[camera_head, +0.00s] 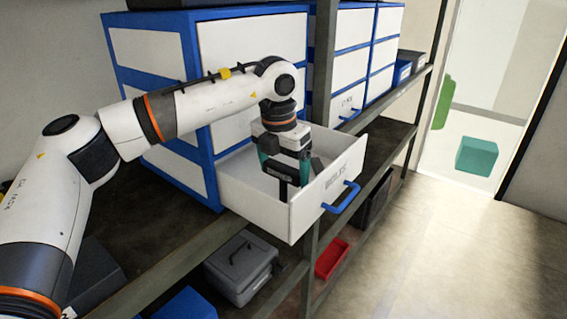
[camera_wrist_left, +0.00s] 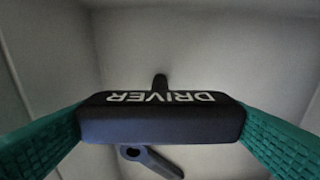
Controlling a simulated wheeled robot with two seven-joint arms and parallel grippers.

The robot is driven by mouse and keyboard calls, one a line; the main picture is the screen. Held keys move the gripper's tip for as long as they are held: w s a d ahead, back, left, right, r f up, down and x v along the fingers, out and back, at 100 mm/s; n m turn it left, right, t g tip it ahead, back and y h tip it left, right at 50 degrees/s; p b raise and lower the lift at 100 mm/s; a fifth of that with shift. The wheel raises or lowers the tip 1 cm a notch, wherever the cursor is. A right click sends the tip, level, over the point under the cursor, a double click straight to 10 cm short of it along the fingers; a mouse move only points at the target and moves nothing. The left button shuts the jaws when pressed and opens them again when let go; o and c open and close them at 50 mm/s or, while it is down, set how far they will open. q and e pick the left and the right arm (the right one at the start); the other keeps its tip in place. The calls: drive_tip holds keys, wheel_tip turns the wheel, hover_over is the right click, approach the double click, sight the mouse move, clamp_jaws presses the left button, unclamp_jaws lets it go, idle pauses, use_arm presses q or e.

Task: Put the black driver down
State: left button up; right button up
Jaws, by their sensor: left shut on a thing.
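The black driver (camera_wrist_left: 160,118) is in the left wrist view, between the two green fingers of my left gripper (camera_wrist_left: 162,125), which touch it at both ends. White letters on it read DRIVER. In the head view my left gripper (camera_head: 285,168) points down into the open white drawer (camera_head: 318,200) labelled BOLTS, with the dark driver (camera_head: 283,188) partly visible at its fingers. A dark grey wrench-like tool (camera_wrist_left: 150,160) lies on the drawer floor below the driver in the wrist view. My right gripper is in neither view.
The drawer juts out from a blue and white cabinet (camera_head: 152,50) on a metal shelf. A grey case (camera_head: 240,268) and a red bin (camera_head: 331,259) sit on the lower shelf. The floor at the right (camera_head: 470,250) is clear. A teal box (camera_head: 477,156) stands beyond the doorway.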

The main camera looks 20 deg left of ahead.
use_arm(q)
drive_tip(key=shift+s, duration=0.1)
drive_tip(key=shift+f+b, duration=0.2)
drive_tip(key=shift+b, duration=0.1)
drive_tip(key=o, duration=0.8)
drive_tip(key=shift+r, duration=0.1)
drive_tip(key=shift+o, duration=0.2)
drive_tip(key=shift+r, duration=0.1)
drive_tip(key=shift+r, duration=0.2)
wheel_tip(320, 180, up, 12)
drive_tip(key=s+b, duration=0.1)
drive_tip(key=b, duration=0.1)
drive_tip(key=shift+s+a+f, duration=0.15)
drive_tip(key=shift+a, duration=0.1)
drive_tip(key=shift+f, duration=0.1)
